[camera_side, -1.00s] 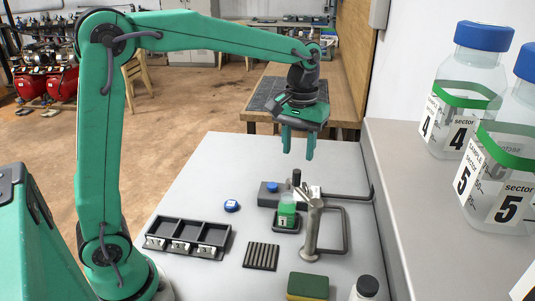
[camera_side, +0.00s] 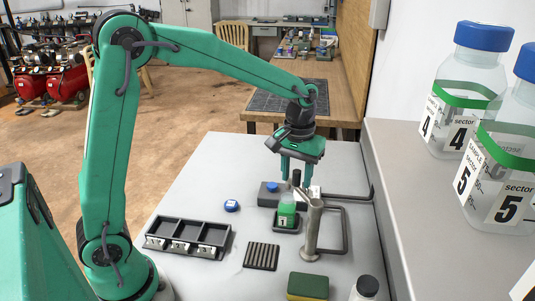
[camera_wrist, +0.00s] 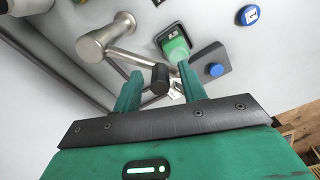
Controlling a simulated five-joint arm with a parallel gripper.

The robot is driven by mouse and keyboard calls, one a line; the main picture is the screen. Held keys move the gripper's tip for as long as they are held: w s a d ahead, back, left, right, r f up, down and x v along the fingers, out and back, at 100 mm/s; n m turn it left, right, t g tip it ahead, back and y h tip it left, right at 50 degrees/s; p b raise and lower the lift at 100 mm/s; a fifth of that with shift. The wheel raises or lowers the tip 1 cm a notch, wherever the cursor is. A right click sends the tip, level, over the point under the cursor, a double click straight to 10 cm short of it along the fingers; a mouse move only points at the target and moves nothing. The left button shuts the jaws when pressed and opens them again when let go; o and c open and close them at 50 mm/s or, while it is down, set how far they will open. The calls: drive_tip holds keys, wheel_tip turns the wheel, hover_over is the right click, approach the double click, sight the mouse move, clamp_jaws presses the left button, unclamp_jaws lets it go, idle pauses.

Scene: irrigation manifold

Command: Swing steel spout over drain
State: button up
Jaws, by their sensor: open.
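My gripper (camera_side: 297,178) is open, pointing down over the spout's free end. In the wrist view its fingers (camera_wrist: 160,73) lie on either side of the knob, apart from it as far as I can tell. I cannot pick out the drain with certainty.
A dark block with a blue button (camera_side: 272,188) sits behind the bottle. Dark bent pipes (camera_side: 345,238) run right of the spout. A three-bay tray (camera_side: 160,232), ribbed mat (camera_side: 262,257), sponge (camera_side: 308,286) and blue cap (camera_side: 231,206) lie around. Large bottles (camera_side: 465,95) stand on the right ledge.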

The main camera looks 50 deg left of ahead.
drive_tip(key=shift+c, duration=0.2)
clamp_jaws()
drive_tip(key=shift+s, duration=0.2)
drive_tip(key=s+d+n, duration=0.4)
drive_tip(key=s+n, duration=0.4)
drive_tip(key=n, duration=0.5)
drive_tip(key=shift+n, duration=0.3)
drive_tip(key=shift+s, duration=0.1)
idle(0.5)
drive_tip(key=shift+o, duration=0.2)
unclamp_jaws()
